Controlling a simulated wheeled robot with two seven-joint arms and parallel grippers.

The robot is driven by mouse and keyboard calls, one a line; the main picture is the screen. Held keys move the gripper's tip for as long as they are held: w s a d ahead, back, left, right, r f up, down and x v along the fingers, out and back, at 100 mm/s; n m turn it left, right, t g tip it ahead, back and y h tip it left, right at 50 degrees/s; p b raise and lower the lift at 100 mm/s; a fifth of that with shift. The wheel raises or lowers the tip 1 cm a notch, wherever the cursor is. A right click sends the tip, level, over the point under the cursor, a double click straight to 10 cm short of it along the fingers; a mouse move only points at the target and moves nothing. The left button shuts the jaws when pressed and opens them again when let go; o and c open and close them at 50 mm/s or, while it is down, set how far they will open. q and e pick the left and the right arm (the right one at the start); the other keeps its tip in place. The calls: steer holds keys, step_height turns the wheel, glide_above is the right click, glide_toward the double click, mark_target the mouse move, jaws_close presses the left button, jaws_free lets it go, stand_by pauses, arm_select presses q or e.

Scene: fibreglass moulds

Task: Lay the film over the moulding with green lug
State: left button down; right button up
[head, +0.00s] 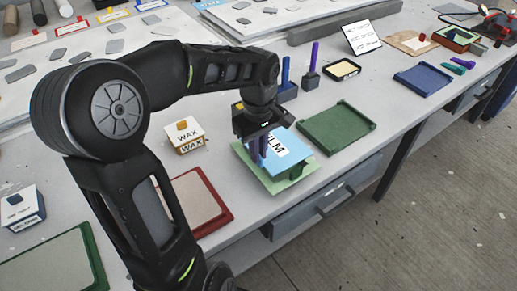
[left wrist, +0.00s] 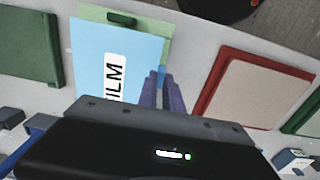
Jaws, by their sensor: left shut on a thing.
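The film is a light blue sheet with a white FILM label (head: 281,138); it also shows in the left wrist view (left wrist: 88,50). My left gripper (head: 262,152) is shut on the film near one edge, its purple fingers (left wrist: 161,88) showing in the wrist view. Under the film is a pale green moulding (head: 296,176), mostly covered, with its rim showing around the sheet. Its dark green lug (left wrist: 122,19) shows uncovered at one edge in the wrist view. I cannot tell whether the film touches the moulding. My right gripper is out of view.
A green tray (head: 337,128) lies right of the moulding and a red-edged board (head: 221,218) left of it. A WAX box (head: 184,134) stands behind to the left. A blue tray (head: 423,80) lies farther right. The table's front edge, with a drawer (head: 322,208), is close.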

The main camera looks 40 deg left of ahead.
arm_select(q)
steer(key=shift+f+b, duration=1.2)
steer(key=shift+f, duration=0.75)
steer(key=c, duration=1.4)
jaws_free()
steer(key=shift+c, duration=0.2)
step_height(320, 180, up, 8)
steer(key=shift+f, duration=0.1)
